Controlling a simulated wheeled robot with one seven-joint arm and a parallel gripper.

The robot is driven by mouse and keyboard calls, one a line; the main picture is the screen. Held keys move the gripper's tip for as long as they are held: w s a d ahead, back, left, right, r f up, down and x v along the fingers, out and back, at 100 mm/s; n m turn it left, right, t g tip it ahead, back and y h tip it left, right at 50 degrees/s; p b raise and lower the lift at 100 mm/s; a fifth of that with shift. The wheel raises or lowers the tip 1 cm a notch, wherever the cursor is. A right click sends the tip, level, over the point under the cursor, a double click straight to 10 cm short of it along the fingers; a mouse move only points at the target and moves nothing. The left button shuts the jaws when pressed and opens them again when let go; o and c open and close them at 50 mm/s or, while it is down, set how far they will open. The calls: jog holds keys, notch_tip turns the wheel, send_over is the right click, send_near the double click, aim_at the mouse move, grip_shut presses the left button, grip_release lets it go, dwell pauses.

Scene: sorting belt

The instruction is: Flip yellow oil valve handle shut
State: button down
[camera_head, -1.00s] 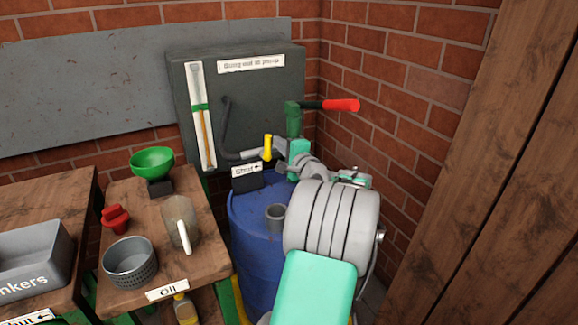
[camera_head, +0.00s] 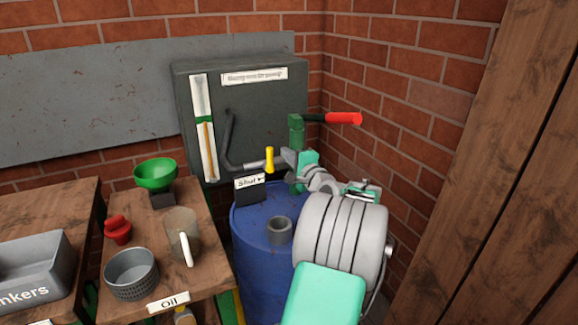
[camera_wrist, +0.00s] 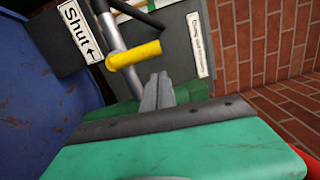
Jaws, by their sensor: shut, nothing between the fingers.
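The yellow valve handle (camera_head: 269,160) stands upright on the grey pipe above the blue drum, beside the "Shut" sign (camera_head: 250,183). In the wrist view the yellow handle (camera_wrist: 134,55) lies across the pipe, just ahead and left of my fingertips. The "Shut" sign (camera_wrist: 80,30) with its arrow is at upper left there. My gripper (camera_wrist: 157,88) is shut and empty, its grey fingers together and pointing toward the handle. In the head view my gripper (camera_head: 288,156) is just right of the handle; I cannot tell whether they touch.
The blue drum (camera_head: 256,240) stands below the pipe, with a green pump and red lever (camera_head: 343,118) above. A dark panel (camera_head: 265,115) and brick walls are close behind. Left, the "Oil" table holds a green funnel (camera_head: 154,175), a jug (camera_head: 182,235) and a grey cup (camera_head: 131,273).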

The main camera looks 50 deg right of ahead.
jog(key=d+v, duration=0.2)
jog(key=v, duration=0.8)
jog(key=shift+s+a+p, duration=0.15)
jog(key=shift+s+p, duration=0.15)
jog(key=shift+s, duration=0.35)
